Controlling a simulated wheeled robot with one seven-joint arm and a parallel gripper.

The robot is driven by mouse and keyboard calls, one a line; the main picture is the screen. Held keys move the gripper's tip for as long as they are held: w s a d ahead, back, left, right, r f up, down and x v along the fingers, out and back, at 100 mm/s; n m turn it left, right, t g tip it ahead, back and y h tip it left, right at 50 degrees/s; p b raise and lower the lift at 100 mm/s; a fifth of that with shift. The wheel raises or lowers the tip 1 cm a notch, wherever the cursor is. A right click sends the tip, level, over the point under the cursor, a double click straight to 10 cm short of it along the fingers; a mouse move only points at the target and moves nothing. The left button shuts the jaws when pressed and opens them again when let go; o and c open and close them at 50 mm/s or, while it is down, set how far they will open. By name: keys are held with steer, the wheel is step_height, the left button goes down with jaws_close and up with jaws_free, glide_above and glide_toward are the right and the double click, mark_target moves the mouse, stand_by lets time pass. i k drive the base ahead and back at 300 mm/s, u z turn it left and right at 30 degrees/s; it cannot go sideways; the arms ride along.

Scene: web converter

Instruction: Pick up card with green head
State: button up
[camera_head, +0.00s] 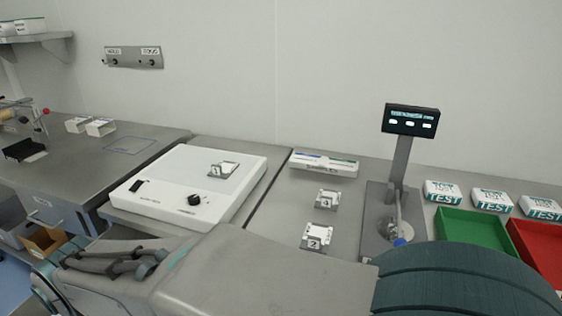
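A white holder (325,170) lies at the back of the middle counter, against the wall. It has a blue-marked strip on its left and a green-marked strip (343,162) on its right; the green one looks like the card with the green head, but it is small here. My arm crosses the bottom of the head view, below and in front of the holder and apart from it. The fingers of my gripper cannot be made out in this view.
A white hotplate-like device (160,205) stands left of the holder. Small numbered metal stands (327,199) (318,238) sit in front of it. A display post (402,155) rises to the right, beside a green tray (470,232), a red tray (540,245) and TEST packs (443,193).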

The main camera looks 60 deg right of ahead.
mark_target(335, 163)
steer(key=z, duration=0.75)
steer(key=k, duration=1.05)
steer(key=z, duration=1.05)
steer(key=i, duration=0.7)
steer(key=z, duration=0.45)
steer(key=k, duration=1.65)
steer(key=z, duration=0.4)
steer(key=i, duration=1.65)
steer(key=u, duration=0.5)
